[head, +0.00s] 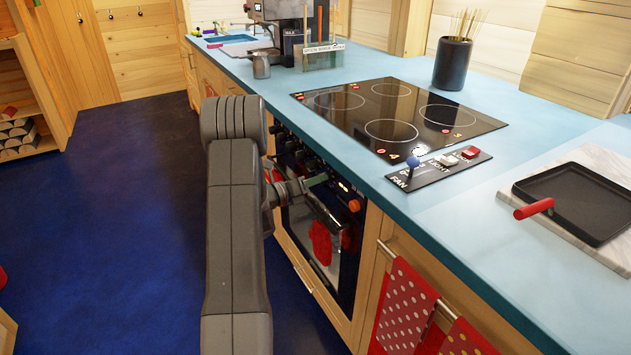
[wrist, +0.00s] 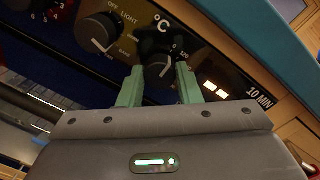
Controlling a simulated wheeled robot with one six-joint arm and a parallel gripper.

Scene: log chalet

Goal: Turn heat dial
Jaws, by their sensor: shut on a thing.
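The heat dial (wrist: 160,68) is a black knob on the oven's dark control panel, marked °C and with a number by its rim. In the wrist view it sits between the two green fingers of my gripper (wrist: 159,80), which is shut on it. A pale pointer line shows on the dial's face. In the head view my gripper (head: 318,181) reaches the oven front (head: 347,250) below the counter edge, and I cannot make out the dial there.
Another knob (wrist: 101,38), marked OFF and LIGHT, is left of the dial. A lit display (wrist: 215,89) is on its right. The blue counter (head: 430,215) overhangs the panel. Dotted red towels (head: 405,305) hang nearby. The blue floor (head: 110,220) at left is clear.

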